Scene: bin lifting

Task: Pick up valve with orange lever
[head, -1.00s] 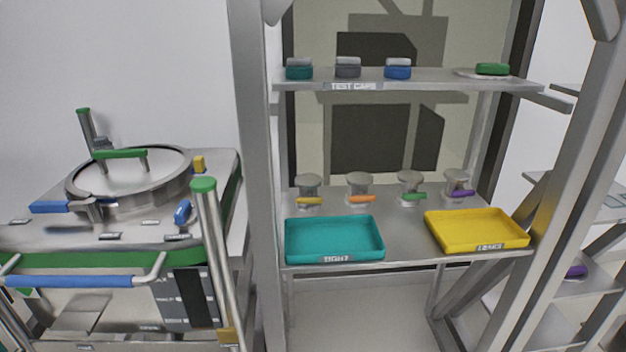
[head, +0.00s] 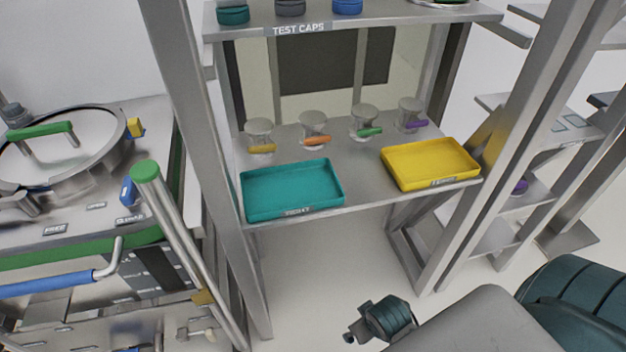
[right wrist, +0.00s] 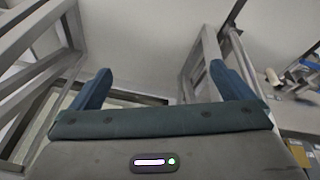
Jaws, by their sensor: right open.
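The valve with the orange lever (head: 315,129) stands upright on the middle shelf in the head view, second from left in a row of similar grey valves. The valve with the yellow lever (head: 260,136) is to its left. The valves with the green lever (head: 366,121) and the purple lever (head: 411,115) are to its right. My right gripper (right wrist: 165,88) shows in the right wrist view with its two dark fingers wide apart and nothing between them. My right arm enters the head view at the lower right, well below and away from the valves. My left gripper is not in view.
A teal tray (head: 292,190) and a yellow tray (head: 431,164) lie on the shelf's front part, before the valves. The upper shelf (head: 350,21) with test caps overhangs behind. Metal posts flank the shelf. A lidded vessel (head: 65,150) stands at left.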

